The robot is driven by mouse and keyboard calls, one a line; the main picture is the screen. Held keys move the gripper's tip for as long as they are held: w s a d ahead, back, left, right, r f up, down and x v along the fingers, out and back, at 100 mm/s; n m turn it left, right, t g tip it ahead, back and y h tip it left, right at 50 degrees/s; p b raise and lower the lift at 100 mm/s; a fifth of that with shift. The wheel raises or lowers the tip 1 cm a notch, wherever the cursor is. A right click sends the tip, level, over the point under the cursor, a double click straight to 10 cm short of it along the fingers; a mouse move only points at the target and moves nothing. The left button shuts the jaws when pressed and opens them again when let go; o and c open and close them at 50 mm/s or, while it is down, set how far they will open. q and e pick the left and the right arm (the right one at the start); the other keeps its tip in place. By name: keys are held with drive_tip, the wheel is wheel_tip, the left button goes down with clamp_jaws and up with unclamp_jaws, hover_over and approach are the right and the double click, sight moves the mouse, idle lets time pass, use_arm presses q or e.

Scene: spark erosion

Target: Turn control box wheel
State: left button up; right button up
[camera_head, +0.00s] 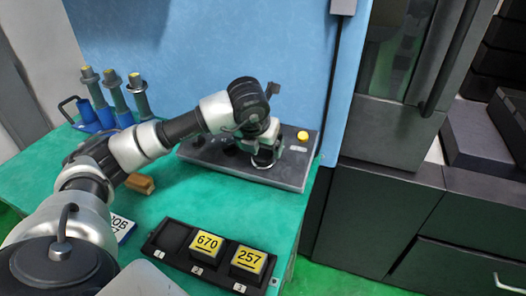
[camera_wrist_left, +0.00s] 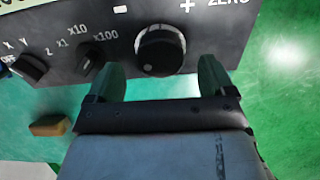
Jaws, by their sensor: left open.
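The control box (camera_head: 290,178) is a dark grey panel on the green table against the blue wall. Its round black wheel (camera_wrist_left: 160,50) with a pale rim shows in the left wrist view, near the "x1 x10 x100" selector. My left gripper (camera_wrist_left: 160,78) is open, with one finger at each side of the wheel's lower part; whether the fingers touch it I cannot tell. In the head view my left gripper (camera_head: 264,157) is over the box and hides the wheel. My right gripper is not in view.
A black tray (camera_head: 172,262) with blocks marked 670 (camera_head: 206,243) and 257 (camera_head: 248,260) stands at the table's front. A wooden block (camera_head: 140,183) lies under my left arm. Blue-based holders (camera_head: 105,118) stand back left. Dark cabinets (camera_head: 385,215) stand right.

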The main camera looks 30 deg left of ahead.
sight(263, 152)
use_arm(q)
drive_tip(key=shift+x, duration=1.9)
drive_tip(key=shift+s, duration=0.1)
drive_tip(key=c, duration=0.9)
